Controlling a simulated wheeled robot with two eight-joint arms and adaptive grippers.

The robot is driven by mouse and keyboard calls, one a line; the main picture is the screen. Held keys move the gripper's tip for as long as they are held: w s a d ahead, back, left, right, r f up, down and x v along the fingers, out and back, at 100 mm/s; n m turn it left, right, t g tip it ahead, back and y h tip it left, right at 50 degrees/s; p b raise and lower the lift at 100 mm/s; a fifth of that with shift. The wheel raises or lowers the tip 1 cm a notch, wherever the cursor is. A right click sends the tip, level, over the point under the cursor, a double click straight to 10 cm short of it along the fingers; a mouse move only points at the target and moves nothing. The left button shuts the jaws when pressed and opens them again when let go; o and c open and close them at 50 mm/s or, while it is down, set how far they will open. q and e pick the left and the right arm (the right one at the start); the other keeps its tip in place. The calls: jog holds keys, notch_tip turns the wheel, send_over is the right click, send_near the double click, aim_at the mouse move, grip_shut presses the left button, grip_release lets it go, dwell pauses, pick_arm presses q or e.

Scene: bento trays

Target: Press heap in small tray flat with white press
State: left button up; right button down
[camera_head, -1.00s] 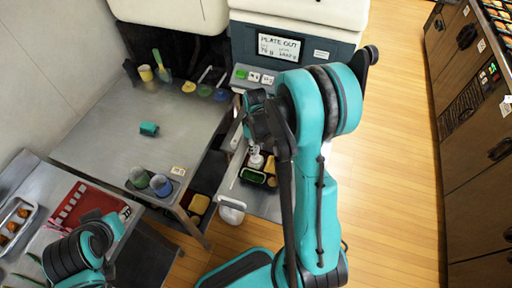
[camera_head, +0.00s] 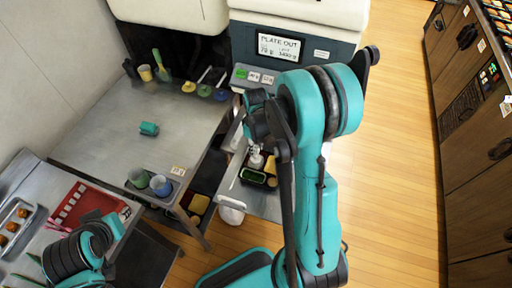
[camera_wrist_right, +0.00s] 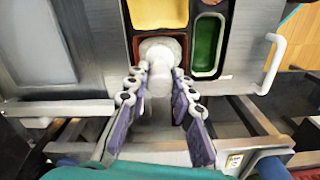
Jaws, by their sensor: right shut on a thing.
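The white press (camera_wrist_right: 160,68) stands between the fingers of my right gripper (camera_wrist_right: 158,92), which is shut on it. It shows small and pale in the head view (camera_head: 256,160), beside the right arm's wrist. In the wrist view its round end is over the dark red-brown compartment (camera_wrist_right: 138,44) of the small tray and covers most of it.
The steel table (camera_head: 125,112) at left carries a teal block (camera_head: 149,129) and cups (camera_head: 160,185). A white handle (camera_wrist_right: 275,62) stands right of the green compartment.

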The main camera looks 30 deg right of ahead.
jog(key=shift+r+p, duration=2.75)
jog(key=shift+r, duration=1.2)
